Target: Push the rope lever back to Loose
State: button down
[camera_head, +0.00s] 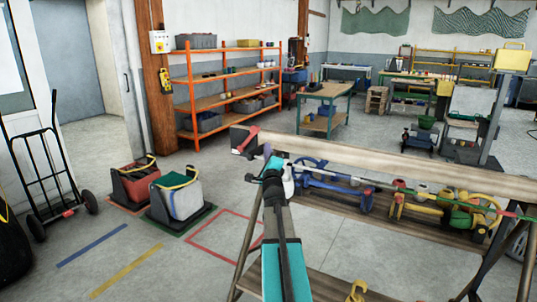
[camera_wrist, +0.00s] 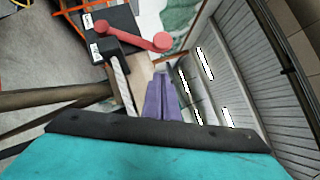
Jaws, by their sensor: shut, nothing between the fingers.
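The rope lever (camera_wrist: 132,35) is a red bar with a round knob at each end, on a black box (camera_wrist: 122,18) with two white labels. The label text is too small to read. In the head view the red lever (camera_head: 247,140) and its dark box (camera_head: 236,133) sit at the left end of a long wooden beam. My gripper (camera_wrist: 160,78) shows as purple fingers, shut and empty. In the wrist view the fingertips are below the lever's right knob, with a gap in the picture; I cannot tell the depth. A pale twisted rope (camera_wrist: 122,85) runs below the box.
The wooden beam (camera_head: 400,178) stretches right on trestle legs, with coloured clamps and tools (camera_head: 440,212) beneath it. Two bins (camera_head: 185,197) and a hand truck (camera_head: 50,175) stand on the left. An orange shelf (camera_head: 225,90) is behind. Floor is clear between the bins and the beam.

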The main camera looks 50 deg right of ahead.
aim_at(258, 131)
jog(key=w+d+r+p, duration=0.1)
jog(key=w+r, duration=0.1)
jog(key=w, duration=0.4)
jog(key=shift+d+r, duration=0.4)
jog(key=shift+w, duration=0.15)
jog(key=shift+w+a+r+p, duration=0.2)
jog(key=shift+r+p, duration=0.15)
jog(key=shift+p, duration=0.3)
jog(key=shift+d, duration=0.15)
